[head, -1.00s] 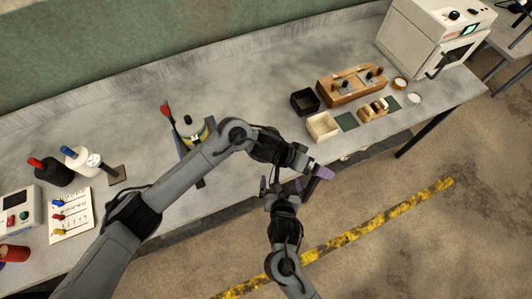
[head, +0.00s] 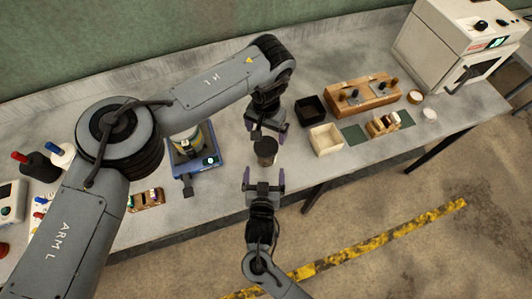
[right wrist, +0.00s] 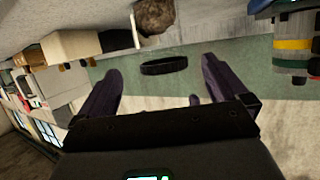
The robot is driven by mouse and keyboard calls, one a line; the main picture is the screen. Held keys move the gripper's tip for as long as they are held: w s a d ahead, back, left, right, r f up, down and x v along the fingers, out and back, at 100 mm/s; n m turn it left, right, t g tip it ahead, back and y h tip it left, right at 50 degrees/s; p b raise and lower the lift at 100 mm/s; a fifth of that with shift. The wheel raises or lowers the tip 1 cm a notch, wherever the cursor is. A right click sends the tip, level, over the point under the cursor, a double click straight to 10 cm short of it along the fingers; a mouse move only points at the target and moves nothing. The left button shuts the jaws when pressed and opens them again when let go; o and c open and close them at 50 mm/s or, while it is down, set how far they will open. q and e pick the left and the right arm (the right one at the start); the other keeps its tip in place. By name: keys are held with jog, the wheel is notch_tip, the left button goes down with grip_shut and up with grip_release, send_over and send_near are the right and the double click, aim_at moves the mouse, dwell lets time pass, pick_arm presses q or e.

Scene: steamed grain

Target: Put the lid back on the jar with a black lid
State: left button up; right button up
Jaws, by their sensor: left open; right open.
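A dark, round jar (head: 265,152) with brown contents stands at the bench's front part, between my two grippers in the head view. The right wrist view, which looks upside down, shows the brown contents (right wrist: 155,18) at its top edge and a thin black round lid or rim (right wrist: 163,66) a little apart from them. I cannot tell whether this black piece touches the jar. My left gripper (head: 266,132) is open, fingers pointing down just behind the jar. My right gripper (head: 264,183) is open and empty in front of the jar, fingers toward it; it also shows in the wrist view (right wrist: 163,85).
A blue scale (head: 205,162) bearing a banded container (head: 185,143) stands left of the jar. A black bin (head: 310,108), a cream bin (head: 326,138) and a wooden rack (head: 365,96) stand to the right. A white oven (head: 450,45) is at the far right.

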aim_at(266, 152)
dwell(0.4)
jog(key=x, duration=1)
jog(key=shift+w+f, duration=0.15)
jog(key=shift+w, duration=0.15)
jog(key=shift+c, duration=0.5)
